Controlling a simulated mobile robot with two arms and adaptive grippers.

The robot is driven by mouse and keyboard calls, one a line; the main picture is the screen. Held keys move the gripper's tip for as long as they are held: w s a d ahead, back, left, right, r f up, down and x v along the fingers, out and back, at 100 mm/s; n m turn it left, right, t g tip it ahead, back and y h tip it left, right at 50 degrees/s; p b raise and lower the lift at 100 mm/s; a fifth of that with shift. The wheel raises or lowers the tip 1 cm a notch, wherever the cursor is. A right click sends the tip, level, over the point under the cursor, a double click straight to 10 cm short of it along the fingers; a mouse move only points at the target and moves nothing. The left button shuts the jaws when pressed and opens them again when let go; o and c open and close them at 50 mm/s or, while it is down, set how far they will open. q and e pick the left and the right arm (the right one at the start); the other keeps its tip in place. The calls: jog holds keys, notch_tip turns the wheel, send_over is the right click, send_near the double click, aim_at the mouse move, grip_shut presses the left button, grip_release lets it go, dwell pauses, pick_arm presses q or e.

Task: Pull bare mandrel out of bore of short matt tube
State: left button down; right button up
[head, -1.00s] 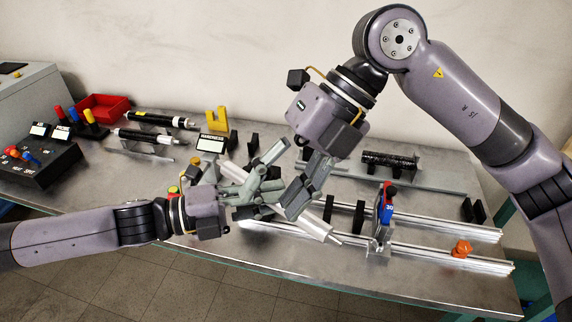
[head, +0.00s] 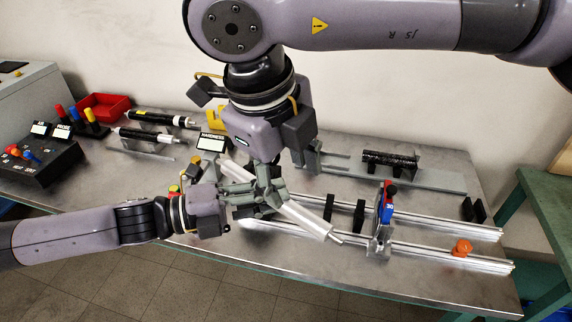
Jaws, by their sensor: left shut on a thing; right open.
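My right gripper (head: 308,160) is open, behind and above the mandrel and left of the black tube. Its fingers are partly hidden by its own wrist.
Two rails (head: 440,226) run along the front right, with a blue and red clamp (head: 387,208) and an orange piece (head: 461,247). Black rests (head: 345,213) stand beside the mandrel. Black rods (head: 150,137), a red bin (head: 103,106) and a control box (head: 40,160) are at the left.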

aim_at(299, 210)
jog(key=x, duration=1)
jog(key=shift+w+d+f, duration=0.1)
jog(key=shift+f, duration=0.15)
grip_shut()
pick_arm(q)
jog(key=c, duration=1.3)
grip_release()
